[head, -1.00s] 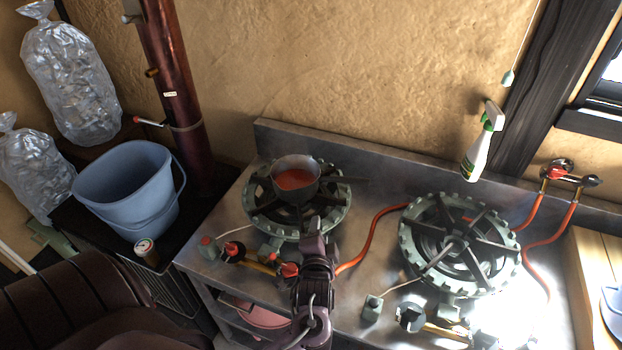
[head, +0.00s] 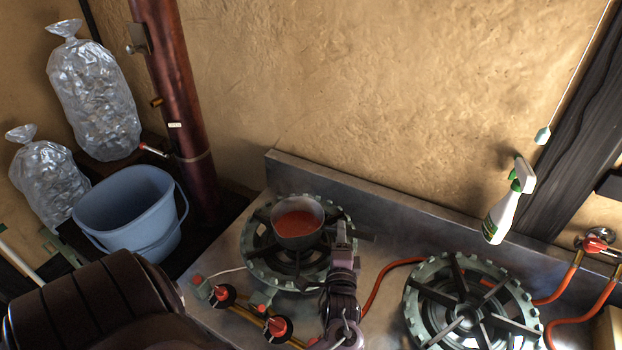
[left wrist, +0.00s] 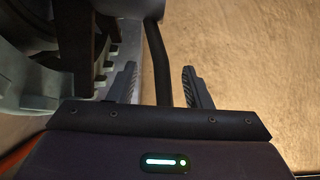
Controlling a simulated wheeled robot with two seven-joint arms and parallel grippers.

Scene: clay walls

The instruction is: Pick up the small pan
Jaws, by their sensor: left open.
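The small pan (head: 298,217) sits on the left gas burner and holds a red-orange liquid. Its dark handle sticks out to the right, partly hidden by my left gripper (head: 344,236). This gripper is just right of the pan's bowl, at the handle. In the left wrist view, the dark handle (left wrist: 157,60) runs between the two open fingers of my left gripper (left wrist: 162,84), with space visible on both sides. My right gripper is not in view.
The pan's burner (head: 257,260) has a toothed green rim. A second, empty burner (head: 412,300) stands to the right, with an orange hose (head: 378,282) between them. A metal backsplash (head: 385,197) borders the stove. A blue bucket (head: 125,210) stands left.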

